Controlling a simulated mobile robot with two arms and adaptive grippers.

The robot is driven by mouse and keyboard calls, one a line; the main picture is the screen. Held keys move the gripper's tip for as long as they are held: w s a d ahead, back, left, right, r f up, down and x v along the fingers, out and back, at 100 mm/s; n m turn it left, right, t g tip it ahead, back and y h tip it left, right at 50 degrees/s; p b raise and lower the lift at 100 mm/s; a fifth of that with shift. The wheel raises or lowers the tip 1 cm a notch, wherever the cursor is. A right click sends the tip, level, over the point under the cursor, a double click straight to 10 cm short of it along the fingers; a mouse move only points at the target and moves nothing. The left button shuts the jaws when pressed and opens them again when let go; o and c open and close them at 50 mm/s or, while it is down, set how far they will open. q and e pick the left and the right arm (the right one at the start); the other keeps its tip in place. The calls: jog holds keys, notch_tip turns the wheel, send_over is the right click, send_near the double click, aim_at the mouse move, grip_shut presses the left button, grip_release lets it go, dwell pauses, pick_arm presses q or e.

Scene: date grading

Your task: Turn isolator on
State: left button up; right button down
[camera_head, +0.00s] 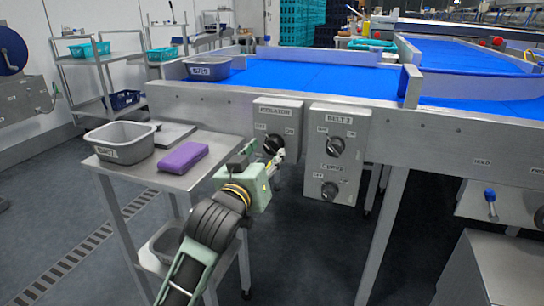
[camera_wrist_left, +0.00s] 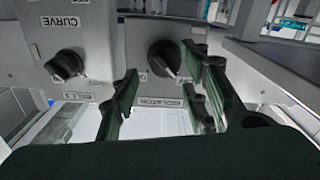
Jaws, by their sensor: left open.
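The isolator box (camera_head: 290,112) is a grey panel on the conveyor's front side, with a black rotary knob (camera_head: 273,146) between small labels. In the left wrist view the isolator knob (camera_wrist_left: 164,58) shows upside down above the ISOLATOR label. My left gripper (camera_head: 262,157) is open just in front of the box. Its green fingers stand either side of the knob in the wrist view, apart from it as far as I can tell. My right gripper is out of view.
A box with BELT 2 and CURVE knobs (camera_head: 352,115) hangs close right of the isolator. A steel side table (camera_head: 135,177) holds a grey tub (camera_head: 120,153) and a purple block (camera_head: 183,157), left of my arm. Blue conveyor belts (camera_head: 310,77) run behind.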

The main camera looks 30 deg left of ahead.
aim_at(274, 148)
pick_arm(q)
jog(key=b+x, duration=0.1)
jog(key=x, duration=0.3)
jog(key=shift+w, duration=0.1)
jog(key=shift+c, duration=0.5)
jog(key=c, duration=0.9)
jog(key=shift+p, duration=0.3)
